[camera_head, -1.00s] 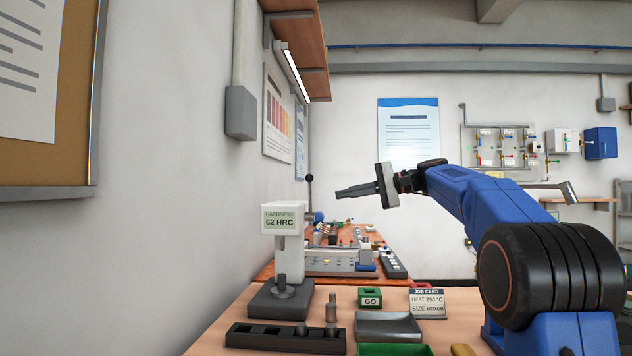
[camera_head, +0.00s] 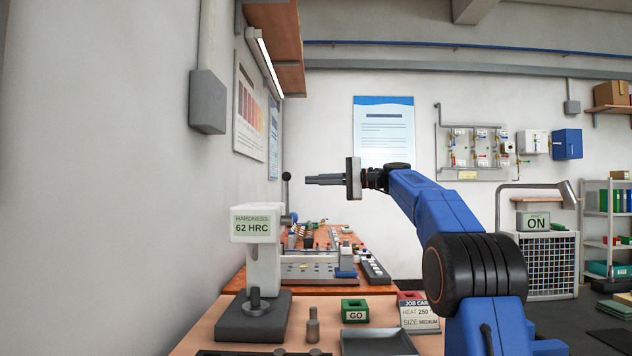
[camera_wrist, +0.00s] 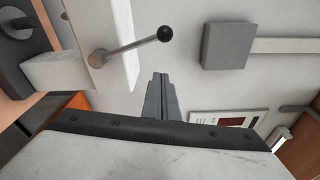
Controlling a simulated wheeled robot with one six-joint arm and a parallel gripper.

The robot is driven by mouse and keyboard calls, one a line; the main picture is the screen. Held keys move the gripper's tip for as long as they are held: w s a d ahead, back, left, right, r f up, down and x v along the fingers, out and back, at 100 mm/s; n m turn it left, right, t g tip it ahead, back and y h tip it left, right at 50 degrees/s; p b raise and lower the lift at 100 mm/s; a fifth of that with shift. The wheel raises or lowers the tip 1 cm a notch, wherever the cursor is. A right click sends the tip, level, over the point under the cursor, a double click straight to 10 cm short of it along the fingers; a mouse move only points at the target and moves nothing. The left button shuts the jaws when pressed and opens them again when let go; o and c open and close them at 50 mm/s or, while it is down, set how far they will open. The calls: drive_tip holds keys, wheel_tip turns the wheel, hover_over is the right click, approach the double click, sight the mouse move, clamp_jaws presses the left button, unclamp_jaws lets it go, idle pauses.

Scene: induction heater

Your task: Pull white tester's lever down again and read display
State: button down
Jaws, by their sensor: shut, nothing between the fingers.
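The white tester (camera_head: 264,262) stands on its dark base at the left of the near bench. Its display (camera_head: 252,225) reads "HARDNESS 62 HRC". In the head view the lever's dark ball knob (camera_head: 286,176) stands up behind the tester's head. In the wrist view the white tester (camera_wrist: 75,45) is at upper left, and its metal lever (camera_wrist: 130,45) ends in a black ball. My gripper (camera_head: 308,180) is shut and empty, at about knob height in the picture and to its right. In the wrist view my gripper (camera_wrist: 160,78) is apart from the lever, below the ball.
A green GO box (camera_head: 355,310), a job card (camera_head: 420,316) and a grey tray (camera_head: 376,342) sit on the near bench. A grey wall box (camera_head: 207,101) is at left. An ON sign (camera_head: 535,223) stands at right.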

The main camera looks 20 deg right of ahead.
drive_tip(key=a, duration=0.6)
drive_tip(key=shift+s+a+r, duration=0.25)
drive_tip(key=shift+s+a, duration=0.15)
drive_tip(key=shift+s, duration=0.15)
